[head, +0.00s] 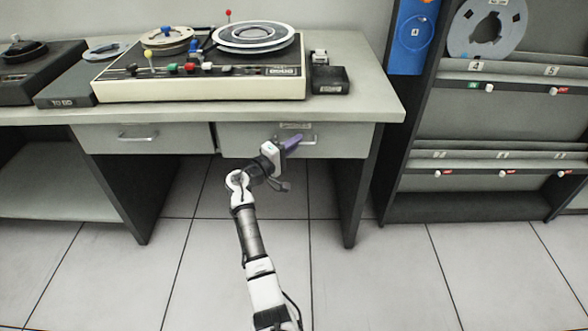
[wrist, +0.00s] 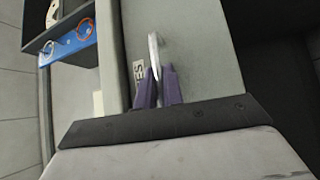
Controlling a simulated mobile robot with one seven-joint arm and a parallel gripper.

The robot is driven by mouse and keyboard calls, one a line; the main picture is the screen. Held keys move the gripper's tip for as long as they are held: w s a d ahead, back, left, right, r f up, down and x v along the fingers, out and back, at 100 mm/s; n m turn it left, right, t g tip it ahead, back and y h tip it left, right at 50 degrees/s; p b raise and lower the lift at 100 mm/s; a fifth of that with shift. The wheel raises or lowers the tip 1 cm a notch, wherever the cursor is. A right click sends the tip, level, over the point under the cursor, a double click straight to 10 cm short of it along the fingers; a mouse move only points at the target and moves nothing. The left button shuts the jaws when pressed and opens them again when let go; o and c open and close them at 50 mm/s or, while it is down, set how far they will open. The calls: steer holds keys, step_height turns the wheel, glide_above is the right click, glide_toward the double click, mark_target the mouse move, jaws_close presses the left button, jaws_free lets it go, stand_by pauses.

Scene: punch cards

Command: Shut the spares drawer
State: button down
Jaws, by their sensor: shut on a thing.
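The spares drawer (head: 345,143) is the right one under the desk top. Its grey front looks to stand slightly forward of the left drawer; how far is hard to tell. In the wrist view its front (wrist: 197,45) fills the middle, with a partly hidden label (wrist: 138,72) ending in "ES". My gripper (head: 292,143) is at the drawer's metal handle (head: 309,140). In the wrist view the purple fingers (wrist: 157,84) are shut on the handle (wrist: 153,49), one on each side of it.
The left drawer (head: 105,139) looks shut. The desk top (head: 365,85) carries a tape console (head: 200,88) and a small black box (head: 329,80). A desk leg (head: 352,200) stands right of my arm, with a rack (head: 405,165) beyond. The floor in front is clear.

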steer(key=shift+w+a+r+b, duration=0.15)
steer(key=shift+w+b, duration=0.5)
steer(key=shift+w, duration=0.6)
steer(key=c, duration=1.8)
jaws_free()
steer(key=v, duration=1.3)
steer(key=shift+s+b, duration=0.35)
